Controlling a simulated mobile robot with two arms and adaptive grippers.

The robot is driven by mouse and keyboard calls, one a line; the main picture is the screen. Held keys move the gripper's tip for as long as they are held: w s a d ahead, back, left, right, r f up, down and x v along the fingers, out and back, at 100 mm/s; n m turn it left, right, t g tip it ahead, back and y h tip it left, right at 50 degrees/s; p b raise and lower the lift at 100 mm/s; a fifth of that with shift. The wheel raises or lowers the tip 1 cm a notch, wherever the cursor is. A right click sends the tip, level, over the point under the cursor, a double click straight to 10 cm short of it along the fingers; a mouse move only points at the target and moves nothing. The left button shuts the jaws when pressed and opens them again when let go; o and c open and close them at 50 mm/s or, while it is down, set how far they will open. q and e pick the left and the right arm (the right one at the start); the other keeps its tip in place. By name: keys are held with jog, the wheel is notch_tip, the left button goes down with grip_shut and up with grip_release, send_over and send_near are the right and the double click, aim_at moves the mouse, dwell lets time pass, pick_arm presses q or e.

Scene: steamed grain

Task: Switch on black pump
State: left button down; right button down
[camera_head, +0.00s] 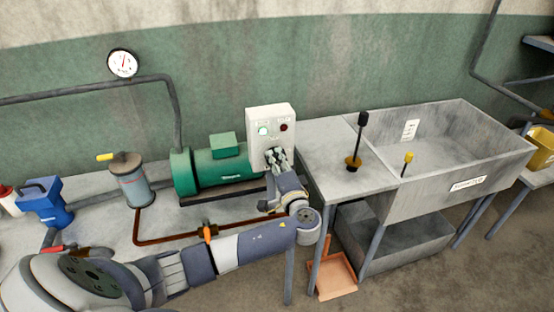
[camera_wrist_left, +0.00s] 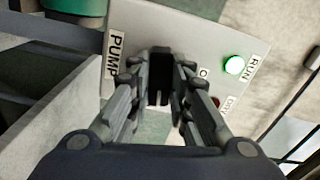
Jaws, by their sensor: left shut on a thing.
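A pale control box (camera_head: 270,116) stands beside a green motor-like machine (camera_head: 222,165); no pump body that is clearly black shows. The box also shows in the left wrist view (camera_wrist_left: 190,30), with a PUMP label, a lit green RUN lamp (camera_wrist_left: 234,65) and a dull red lamp (camera_wrist_left: 216,101) partly behind a finger. My left gripper (camera_head: 277,160) is at the lower front of the box. In the left wrist view, its fingers are shut on a black switch (camera_wrist_left: 158,68) on the box face. Fingers hide part of the labels. My right gripper is out of view.
A metal sink (camera_head: 450,190) and side table (camera_head: 345,150) stand right of the box, with an upright black-topped lever (camera_head: 361,125). A grey canister (camera_head: 131,185), blue container (camera_head: 45,203) and wall gauge (camera_head: 122,63) are to the left. An orange dustpan-like thing (camera_head: 335,278) lies below.

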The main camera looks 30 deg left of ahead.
pick_arm(q)
jog(key=shift+m+p, duration=0.45)
jog(key=shift+m, duration=0.75)
jog(key=c, duration=1.5)
grip_release()
jog(key=v, duration=1.2)
